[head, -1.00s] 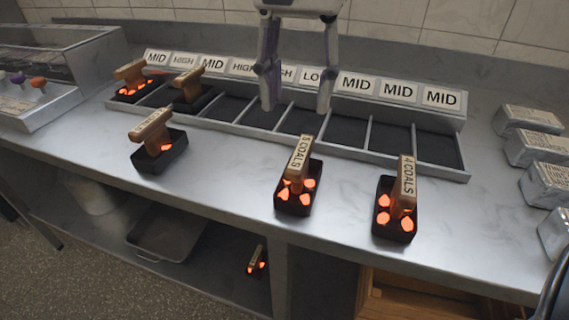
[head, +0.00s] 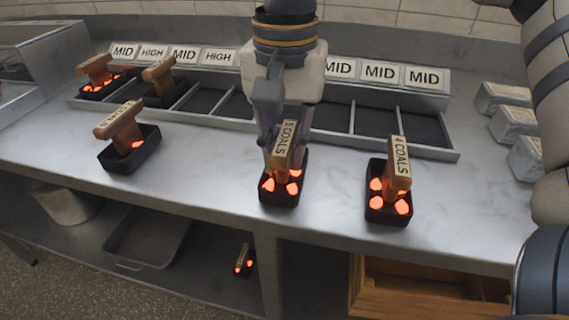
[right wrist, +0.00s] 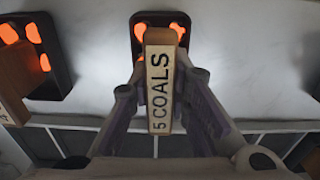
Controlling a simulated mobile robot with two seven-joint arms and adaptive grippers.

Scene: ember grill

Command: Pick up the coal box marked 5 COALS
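The coal box marked 5 COALS (head: 279,200) is a small black box with glowing orange coals and an upright wooden handle. It stands near the front of the grey counter, in the middle of the head view. In the right wrist view its labelled handle (right wrist: 160,85) fills the centre. My right gripper (head: 284,158) is over this box, pointing down. Its fingers are open, one on each side of the handle, with a gap visible on each side in the right wrist view. The left gripper is not in view.
The 4 COALS box (head: 388,207) stands to the right and another coal box (head: 130,155) to the left. Behind is a divided tray (head: 395,147) with MID and HIGH cards; two coal boxes sit at its left end. Wrapped silver blocks (head: 503,97) stand far right.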

